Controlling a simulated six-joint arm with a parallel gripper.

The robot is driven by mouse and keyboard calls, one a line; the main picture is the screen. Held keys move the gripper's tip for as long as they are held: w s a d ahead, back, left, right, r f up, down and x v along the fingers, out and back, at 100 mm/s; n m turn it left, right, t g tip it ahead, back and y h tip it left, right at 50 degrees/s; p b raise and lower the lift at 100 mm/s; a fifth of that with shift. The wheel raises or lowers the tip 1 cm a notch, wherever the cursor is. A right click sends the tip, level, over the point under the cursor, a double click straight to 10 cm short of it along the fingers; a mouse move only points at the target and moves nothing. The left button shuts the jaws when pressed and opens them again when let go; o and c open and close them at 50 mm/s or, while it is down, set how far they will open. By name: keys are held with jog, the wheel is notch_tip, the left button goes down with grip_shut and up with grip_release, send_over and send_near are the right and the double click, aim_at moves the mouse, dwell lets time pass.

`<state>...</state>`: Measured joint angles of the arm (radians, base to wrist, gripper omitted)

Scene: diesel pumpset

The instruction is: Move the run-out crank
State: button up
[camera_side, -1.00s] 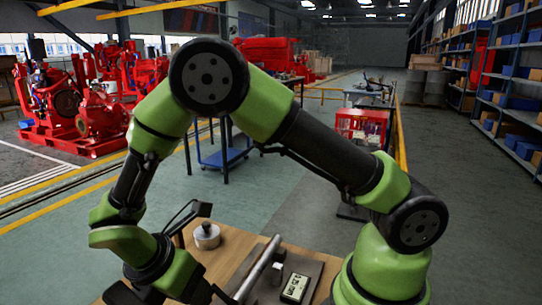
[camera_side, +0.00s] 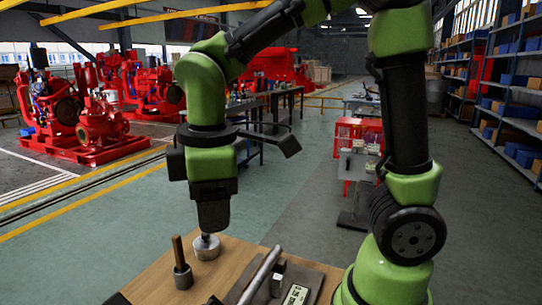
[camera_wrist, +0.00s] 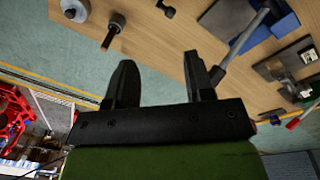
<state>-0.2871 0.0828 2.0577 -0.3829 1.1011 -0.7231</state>
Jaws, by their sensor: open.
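A grey metal cylinder with a brown stick (camera_side: 182,263) stands upright on the wooden table in the side view; it also shows in the wrist view (camera_wrist: 113,28). It may be the run-out crank, but I cannot tell for sure. Close to its right is a round metal piece with a knob (camera_side: 206,248), also at the wrist view's top left (camera_wrist: 75,9). My gripper (camera_wrist: 159,70) is open and empty, with bare table edge and floor behind its fingers. In the side view my gripper (camera_side: 212,217) points down near the round piece; its fingertips are not clear there.
A long grey shaft (camera_side: 259,274) lies over a dark plate (camera_side: 312,282), beside a small display gauge (camera_side: 295,295). The wrist view shows a blue block (camera_wrist: 275,28) by the shaft. The wooden table (camera_side: 150,284) has bare room at front left.

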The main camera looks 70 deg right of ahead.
jog(key=s+d+r+m+t+y, duration=0.2)
jog(key=s+r+m+t, duration=0.3)
jog(key=m, duration=0.5)
jog(key=shift+s+d+r+m+y, duration=0.35)
jog(key=shift+s+r, duration=0.45)
jog(key=shift+s, duration=0.45)
jog(key=w+a+f+n+g+h, duration=0.1)
jog(key=w+a+f+n+g, duration=0.15)
jog(key=w+f+n, duration=0.45)
jog(key=w+a+f+n+g+h, duration=0.15)
jog(key=w+f+n+g, duration=0.25)
jog(key=f+n, duration=0.7)
jog(key=shift+n, duration=0.95)
jog(key=f, duration=0.4)
jog(key=s+f, duration=0.1)
jog(key=f, duration=0.2)
jog(key=shift+a, duration=0.35)
